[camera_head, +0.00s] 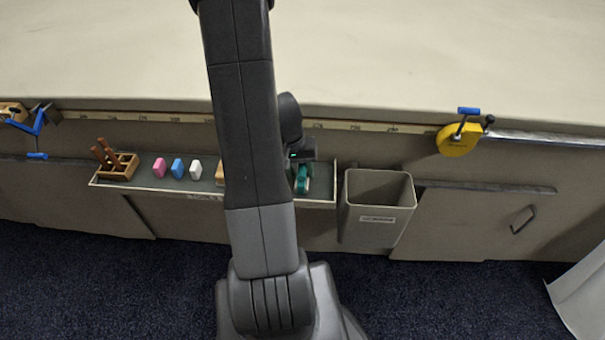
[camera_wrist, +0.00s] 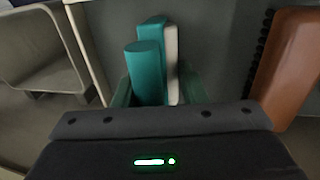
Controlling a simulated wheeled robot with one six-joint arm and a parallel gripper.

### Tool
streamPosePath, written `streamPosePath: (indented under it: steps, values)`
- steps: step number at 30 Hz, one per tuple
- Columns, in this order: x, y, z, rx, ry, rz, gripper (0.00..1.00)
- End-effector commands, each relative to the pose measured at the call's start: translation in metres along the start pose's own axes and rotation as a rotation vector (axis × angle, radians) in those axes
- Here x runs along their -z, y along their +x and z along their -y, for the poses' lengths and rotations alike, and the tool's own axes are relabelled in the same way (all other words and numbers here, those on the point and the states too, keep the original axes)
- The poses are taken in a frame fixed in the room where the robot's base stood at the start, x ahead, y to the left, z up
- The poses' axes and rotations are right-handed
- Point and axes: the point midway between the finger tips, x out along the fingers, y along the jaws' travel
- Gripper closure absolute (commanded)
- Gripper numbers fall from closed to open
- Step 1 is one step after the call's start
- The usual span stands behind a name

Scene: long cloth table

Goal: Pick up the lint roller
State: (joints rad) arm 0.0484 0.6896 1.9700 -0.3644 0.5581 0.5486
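A teal thing with a pale strip along its right side, which I take for the lint roller (camera_wrist: 146,68), is straight ahead in the wrist view. It has two rounded teal parts. In the head view the teal and white thing (camera_head: 302,178) shows at the right end of the tray, partly behind my arm. My gripper (camera_wrist: 158,98) is close in front of it. Dark green edges show on both sides of the teal thing, but whether they are my fingers or touch it is unclear. The gripper's body hides the lower part.
The shallow tray (camera_head: 150,185) hangs along the table's front. It holds a wooden block with tools (camera_head: 117,165) and pink, blue and white blocks. A brown brush (camera_wrist: 293,62) lies right of the roller in the wrist view. A grey bin (camera_head: 376,208) hangs beside the tray. The tabletop is clear.

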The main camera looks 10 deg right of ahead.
Motion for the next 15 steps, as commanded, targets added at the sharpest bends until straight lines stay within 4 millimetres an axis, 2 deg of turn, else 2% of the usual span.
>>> streamPosePath:
  steps: [1,3,4,11,14,15]
  values:
    - [0.000,0.000,0.000,0.000,0.000,0.000,0.73]
    - [0.000,0.000,0.000,0.000,0.000,0.000,0.86]
    - [0.000,0.000,0.000,0.000,0.000,0.000,0.89]
    - [0.000,-0.002,0.000,0.000,0.000,-0.001,0.89]
    - [0.001,-0.009,-0.002,0.000,0.001,-0.003,1.00]
    - [0.001,-0.014,-0.003,0.000,0.001,-0.004,0.99]
